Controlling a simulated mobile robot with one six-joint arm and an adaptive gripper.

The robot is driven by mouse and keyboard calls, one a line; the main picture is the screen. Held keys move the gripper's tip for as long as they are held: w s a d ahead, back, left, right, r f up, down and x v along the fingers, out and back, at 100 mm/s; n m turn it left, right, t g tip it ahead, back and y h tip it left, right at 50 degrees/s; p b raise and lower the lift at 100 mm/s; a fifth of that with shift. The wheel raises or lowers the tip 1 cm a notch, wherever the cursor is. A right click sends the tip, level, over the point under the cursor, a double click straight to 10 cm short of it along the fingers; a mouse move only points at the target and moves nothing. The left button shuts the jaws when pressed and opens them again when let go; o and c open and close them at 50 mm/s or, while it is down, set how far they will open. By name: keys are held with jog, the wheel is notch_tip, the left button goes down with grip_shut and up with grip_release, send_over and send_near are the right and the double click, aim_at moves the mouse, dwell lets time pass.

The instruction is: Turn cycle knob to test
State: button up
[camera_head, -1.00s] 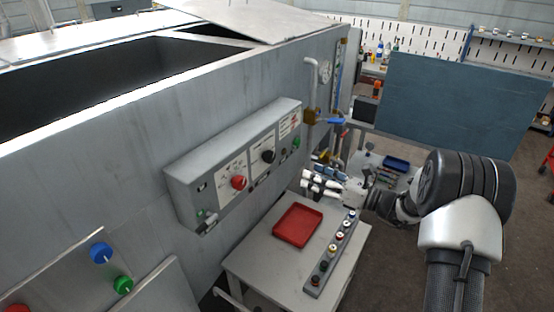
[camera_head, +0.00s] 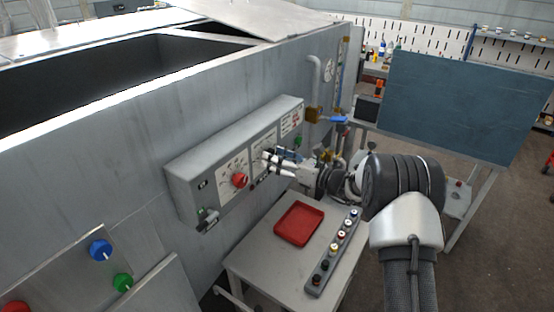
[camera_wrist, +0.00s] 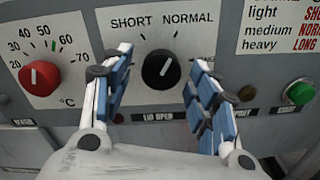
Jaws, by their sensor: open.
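The cycle knob (camera_wrist: 158,70) is black and round with a white pointer line. In the wrist view its pointer is tilted up and slightly right, toward the NORMAL side of the dial. The words SHORT and NORMAL show above it; I cannot see a TEST mark. My gripper (camera_wrist: 161,58) is open, with one blue-padded finger on each side of the knob. A gap shows between the knob and each finger. In the head view my gripper (camera_head: 267,160) is at the front of the control panel (camera_head: 208,173) and hides the knob.
A red temperature knob (camera_wrist: 39,77) is left of the cycle knob, and a green button (camera_wrist: 299,92) is to the right. A plate marked LID OPEN (camera_wrist: 158,117) is below. In the head view, a table with a red tray (camera_head: 298,224) and a button strip (camera_head: 333,250) stands below.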

jog(key=shift+c, duration=0.6)
jog(key=c, duration=0.9)
jog(key=shift+c, duration=0.2)
jog(key=shift+f+n+b, duration=0.1)
jog(key=shift+n+b, duration=0.2)
jog(key=shift+b, duration=0.15)
jog(key=shift+w+d+r+n+b, duration=0.1)
jog(key=shift+n+b, duration=2.85)
jog(key=shift+n, duration=0.9)
jog(key=shift+w+r+n+b, duration=0.1)
jog(key=shift+r+n+b, duration=0.05)
jog(key=shift+n+b, duration=3.25)
jog(key=shift+d+r+n+b, duration=0.1)
jog(key=shift+n+b, duration=2.35)
jog(key=shift+n, duration=1.9)
